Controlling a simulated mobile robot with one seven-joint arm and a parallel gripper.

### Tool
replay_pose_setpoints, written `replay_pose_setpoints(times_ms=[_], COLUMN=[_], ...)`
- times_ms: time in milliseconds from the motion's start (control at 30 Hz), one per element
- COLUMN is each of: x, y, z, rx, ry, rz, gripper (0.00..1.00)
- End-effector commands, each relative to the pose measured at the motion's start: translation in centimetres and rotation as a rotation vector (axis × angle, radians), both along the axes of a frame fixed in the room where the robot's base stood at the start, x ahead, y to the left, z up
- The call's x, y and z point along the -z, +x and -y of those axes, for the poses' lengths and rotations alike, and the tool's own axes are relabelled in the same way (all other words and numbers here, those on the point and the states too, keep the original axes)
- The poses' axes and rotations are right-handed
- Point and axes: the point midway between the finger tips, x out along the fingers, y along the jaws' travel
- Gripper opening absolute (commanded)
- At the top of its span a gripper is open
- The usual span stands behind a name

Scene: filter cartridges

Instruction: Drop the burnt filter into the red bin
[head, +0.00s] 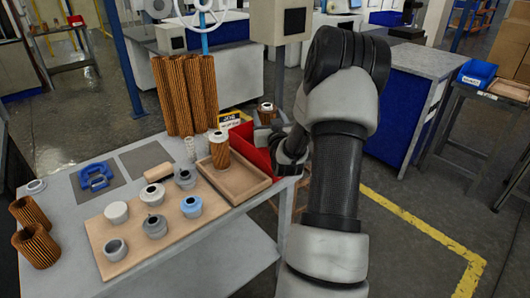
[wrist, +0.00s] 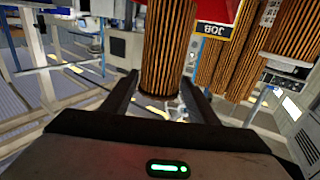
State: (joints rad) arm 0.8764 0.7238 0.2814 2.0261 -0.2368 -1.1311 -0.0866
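My gripper (wrist: 160,85) has one finger on each side of a brown pleated filter (wrist: 168,40) and looks shut on it. In the head view that filter (head: 266,116) shows its capped top above the red bin (head: 243,141), partly behind my wrist. I cannot tell whether it is directly over the opening. The bin stands at the right end of the table, partly hidden by my arm; a red part (wrist: 218,10) also shows at the top of the wrist view. Burn marks cannot be made out.
A capped filter (head: 219,150) stands in a wooden tray (head: 250,190) beside the bin. Tall pleated filters (head: 185,95) stand behind. A JOB sign (head: 229,119) is by the bin. Several caps sit on a board (head: 180,222). Two open filters (head: 37,245) are at the left.

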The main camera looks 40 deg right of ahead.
Motion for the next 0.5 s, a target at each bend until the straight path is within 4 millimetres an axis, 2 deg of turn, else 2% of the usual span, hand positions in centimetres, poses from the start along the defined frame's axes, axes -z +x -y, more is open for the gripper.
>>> replay_pose_setpoints(times_ms=[33, 67, 367, 500], x=[0.0, 0.0, 0.0, 0.0], y=[0.0, 0.0, -0.1, -1.1], z=[0.0, 0.0, -0.1, -0.5], rx=[0.000, 0.000, 0.000, 0.000], ry=[0.000, 0.000, 0.000, 0.000], rz=[0.001, 0.001, -0.001, -0.002], gripper=[0.64, 0.69, 0.69, 0.69])
